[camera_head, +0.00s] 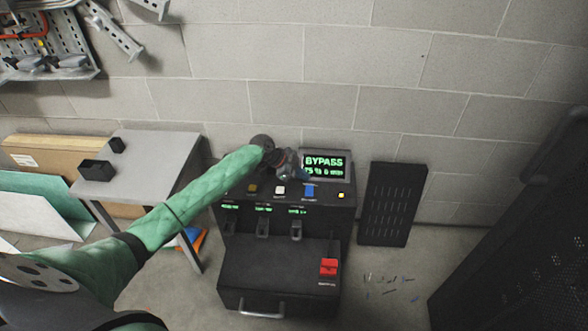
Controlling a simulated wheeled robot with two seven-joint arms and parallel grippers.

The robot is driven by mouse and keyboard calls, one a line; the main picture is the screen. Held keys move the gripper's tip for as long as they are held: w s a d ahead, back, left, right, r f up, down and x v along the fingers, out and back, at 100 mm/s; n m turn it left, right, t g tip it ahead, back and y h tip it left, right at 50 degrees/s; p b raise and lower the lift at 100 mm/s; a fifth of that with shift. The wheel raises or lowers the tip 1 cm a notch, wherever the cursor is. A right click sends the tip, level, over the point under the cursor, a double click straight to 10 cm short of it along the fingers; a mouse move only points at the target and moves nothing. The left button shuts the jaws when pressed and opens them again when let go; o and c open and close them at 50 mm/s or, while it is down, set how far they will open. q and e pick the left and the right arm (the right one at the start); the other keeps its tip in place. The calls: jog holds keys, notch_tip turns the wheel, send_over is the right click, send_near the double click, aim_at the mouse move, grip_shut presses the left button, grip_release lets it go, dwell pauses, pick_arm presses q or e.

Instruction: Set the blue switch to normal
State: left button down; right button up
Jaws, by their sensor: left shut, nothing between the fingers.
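The blue switch (309,191) is on the top panel of a black drive unit (280,265), below a screen (324,165) whose green text reads BYPASS with a smaller line under it. My left arm, in a green sleeve, reaches in from the left. My left gripper (300,174) is shut and empty, just above and left of the blue switch. I cannot tell whether it touches the switch. My right gripper is not in view.
A red switch (328,266) sits on the unit's lower ledge. A grey table (160,155) with small black boxes stands at left. A black perforated panel (393,205) leans on the wall at right. Small debris lies on the floor (388,283).

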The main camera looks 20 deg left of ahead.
aim_at(313, 191)
pick_arm(q)
jog(key=f, duration=0.3)
jog(key=w+f, duration=0.1)
jog(key=f, duration=0.1)
jog(key=shift+d, duration=0.4)
jog(key=shift+w+f+g, duration=0.15)
jog(key=shift+f+g, duration=0.15)
jog(key=shift+s, duration=0.3)
jog(key=shift+s+d+r+p, duration=0.2)
jog(key=shift+s+p, duration=0.1)
jog(key=shift+s, duration=0.25)
